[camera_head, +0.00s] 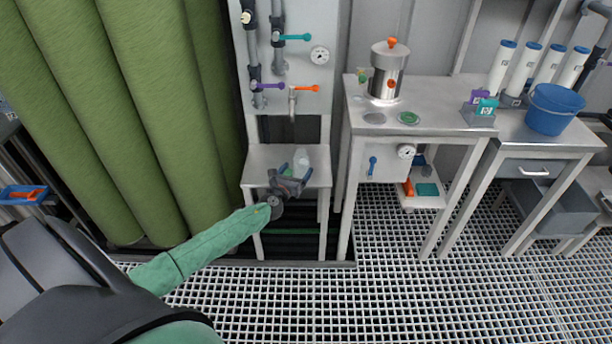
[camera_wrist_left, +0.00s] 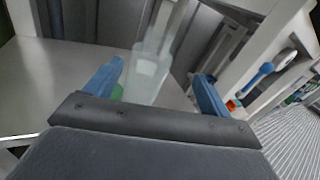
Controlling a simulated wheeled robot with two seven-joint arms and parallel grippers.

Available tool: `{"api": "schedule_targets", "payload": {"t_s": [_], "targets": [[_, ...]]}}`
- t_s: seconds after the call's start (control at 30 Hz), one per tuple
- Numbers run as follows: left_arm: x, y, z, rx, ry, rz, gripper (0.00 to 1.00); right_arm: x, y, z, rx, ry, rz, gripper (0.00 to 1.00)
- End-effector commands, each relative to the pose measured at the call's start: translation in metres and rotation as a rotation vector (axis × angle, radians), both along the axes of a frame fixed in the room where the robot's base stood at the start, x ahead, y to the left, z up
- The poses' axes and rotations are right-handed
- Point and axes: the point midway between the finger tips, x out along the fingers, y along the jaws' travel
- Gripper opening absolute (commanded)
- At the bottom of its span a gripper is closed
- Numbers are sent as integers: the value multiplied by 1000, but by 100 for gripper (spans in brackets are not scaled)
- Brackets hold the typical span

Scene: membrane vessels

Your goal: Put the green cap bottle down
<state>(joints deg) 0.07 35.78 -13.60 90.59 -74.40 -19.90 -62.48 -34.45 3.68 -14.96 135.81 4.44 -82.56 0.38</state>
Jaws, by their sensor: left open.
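A pale, translucent bottle (camera_head: 301,160) stands on the small metal shelf table (camera_head: 262,163) under the pipe panel. In the left wrist view the bottle (camera_wrist_left: 152,72) shows between my two blue fingertips, with room on both sides. A bit of green (camera_wrist_left: 118,91) shows low beside the left finger, and green also shows near the fingers in the head view (camera_head: 288,172); I cannot tell if it is the cap. My left gripper (camera_head: 294,176) is open at the table, its fingers either side of the bottle. My right gripper is not in view.
Pipes with a purple-handled valve (camera_head: 269,85) and an orange-handled tap (camera_head: 304,88) hang above the shelf table. A taller metal bench (camera_head: 440,100) stands to the right with a steel vessel (camera_head: 388,70). Large green cylinders (camera_head: 130,110) stand at left. The grating floor in front is clear.

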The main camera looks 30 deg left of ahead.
Motion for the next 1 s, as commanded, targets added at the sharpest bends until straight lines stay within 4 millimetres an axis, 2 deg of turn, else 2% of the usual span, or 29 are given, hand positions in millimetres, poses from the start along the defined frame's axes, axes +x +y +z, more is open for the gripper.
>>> {"api": "schedule_targets", "payload": {"t_s": [0.2, 0.63, 1.0], "targets": [[15, 10, 7, 125, 5, -35, 82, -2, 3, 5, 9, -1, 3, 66], [45, 16, 6, 121, 5, -32, 82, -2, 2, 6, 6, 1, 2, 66], [84, 25, 4, 120, 5, -32, 82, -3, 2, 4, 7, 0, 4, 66]]}}
